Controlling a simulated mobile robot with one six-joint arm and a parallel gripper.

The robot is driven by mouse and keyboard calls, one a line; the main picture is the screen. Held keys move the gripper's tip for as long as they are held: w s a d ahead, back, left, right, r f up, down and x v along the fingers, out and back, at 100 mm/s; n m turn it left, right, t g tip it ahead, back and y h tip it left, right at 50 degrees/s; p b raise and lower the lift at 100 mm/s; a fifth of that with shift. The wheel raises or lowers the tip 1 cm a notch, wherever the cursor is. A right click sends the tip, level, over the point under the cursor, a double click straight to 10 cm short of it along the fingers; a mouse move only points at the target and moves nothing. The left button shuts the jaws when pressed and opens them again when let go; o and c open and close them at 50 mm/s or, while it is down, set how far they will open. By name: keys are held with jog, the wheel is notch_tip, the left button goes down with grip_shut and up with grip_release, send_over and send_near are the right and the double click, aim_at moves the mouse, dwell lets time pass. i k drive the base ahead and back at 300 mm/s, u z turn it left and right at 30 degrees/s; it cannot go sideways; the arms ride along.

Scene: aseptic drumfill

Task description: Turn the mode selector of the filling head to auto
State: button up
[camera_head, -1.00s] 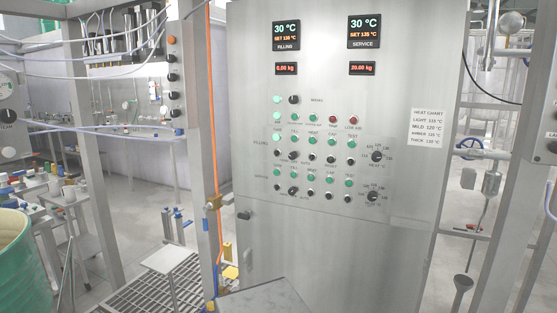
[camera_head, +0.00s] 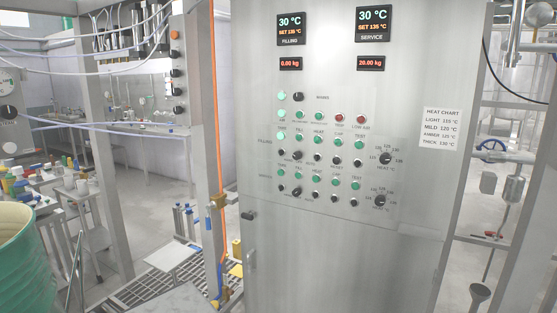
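The control panel (camera_head: 345,230) is a tall grey steel cabinet that fills the middle of the view. In its row marked FILLING, a black selector knob (camera_head: 297,155) sits under the green buttons, toward the left end. The small lettering around this knob is too blurred to read, and I cannot tell its setting for sure. A similar black knob (camera_head: 296,191) sits below it in the SERVICE row. My gripper is not in view.
A larger HEAT dial (camera_head: 386,158) is at the right of the filling row. Displays read 30 °C for filling (camera_head: 291,28) and service (camera_head: 371,25). A green drum (camera_head: 22,270) stands at lower left. An orange hose (camera_head: 216,120) runs down left of the cabinet.

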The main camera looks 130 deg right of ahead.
aim_at(297, 155)
jog(key=u, duration=0.25)
jog(key=k, duration=0.35)
jog(key=u, duration=1.15)
jog(key=k, duration=0.15)
jog(key=z, duration=3.95)
jog(key=i, duration=0.2)
jog(key=u, duration=0.1)
